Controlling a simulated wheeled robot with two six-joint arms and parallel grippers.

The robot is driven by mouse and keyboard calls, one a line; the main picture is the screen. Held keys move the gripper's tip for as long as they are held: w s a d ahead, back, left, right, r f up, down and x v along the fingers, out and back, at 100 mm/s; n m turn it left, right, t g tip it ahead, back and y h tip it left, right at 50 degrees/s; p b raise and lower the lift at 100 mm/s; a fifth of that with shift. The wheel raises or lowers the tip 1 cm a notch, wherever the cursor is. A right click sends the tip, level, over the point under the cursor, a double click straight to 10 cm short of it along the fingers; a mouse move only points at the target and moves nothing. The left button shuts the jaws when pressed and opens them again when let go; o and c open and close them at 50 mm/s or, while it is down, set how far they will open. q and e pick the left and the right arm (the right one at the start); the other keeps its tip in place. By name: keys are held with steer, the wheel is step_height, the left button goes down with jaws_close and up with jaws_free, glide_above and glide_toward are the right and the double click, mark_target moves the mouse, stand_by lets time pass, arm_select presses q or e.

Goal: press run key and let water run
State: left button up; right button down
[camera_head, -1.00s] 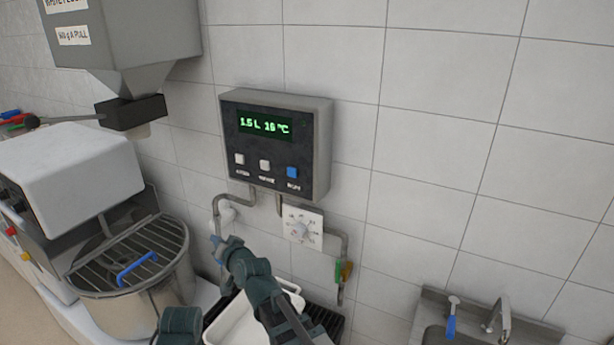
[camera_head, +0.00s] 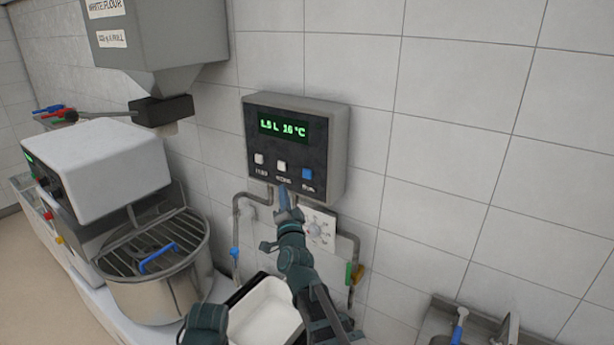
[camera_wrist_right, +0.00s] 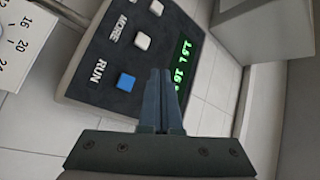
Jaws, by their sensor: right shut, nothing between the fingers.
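The water control box (camera_head: 297,147) hangs on the tiled wall, its green display reading 1.5 L and 16 °C. The blue RUN key (camera_head: 307,173) is at the lower right of its face, right of two white keys. I cannot see contact.
A white tub (camera_head: 266,312) sits below the box. Pipes and a white dial plate (camera_head: 318,228) are under the box. A mixer with a steel bowl (camera_head: 160,285) stands left. A sink tap (camera_head: 505,330) is at the lower right.

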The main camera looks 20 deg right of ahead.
mark_target(303, 172)
steer(key=shift+w+d, duration=0.1)
steer(key=w+d, duration=0.5)
steer(key=d, duration=0.1)
steer(key=shift+w+d, duration=0.15)
steer(key=shift+d, duration=0.2)
steer(key=shift+d, duration=0.1)
stand_by(1.9)
steer(key=shift+w+d, duration=0.25)
steer(key=shift+w+d, duration=0.25)
steer(key=shift+d, duration=0.1)
stand_by(0.9)
stand_by(0.4)
steer(key=shift+s+a, duration=0.55)
steer(key=shift+a, duration=0.15)
